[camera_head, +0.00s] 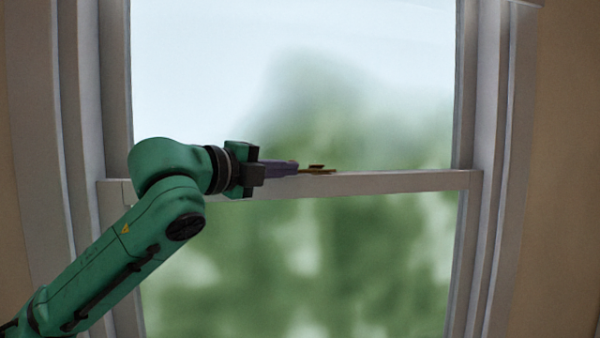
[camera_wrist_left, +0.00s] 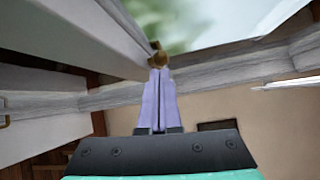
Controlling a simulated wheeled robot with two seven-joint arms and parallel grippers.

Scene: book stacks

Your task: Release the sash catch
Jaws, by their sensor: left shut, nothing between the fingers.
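The sash catch (camera_head: 317,169) is a small brass fitting on top of the window's middle rail (camera_head: 400,182). My left gripper (camera_head: 296,168) reaches in from the left along the rail, its purple fingers shut with nothing between them. The fingertips are at the left end of the catch; I cannot tell whether they touch it. In the left wrist view the shut fingers (camera_wrist_left: 160,76) point at the brass catch (camera_wrist_left: 158,57), which shows just beyond their tips. Part of the catch may be hidden by the fingers. My right gripper is not in view.
The window frame's right side (camera_head: 485,150) and left side (camera_head: 85,100) stand on either side of the glass. Blurred greenery shows through the panes. The rail to the right of the catch is clear.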

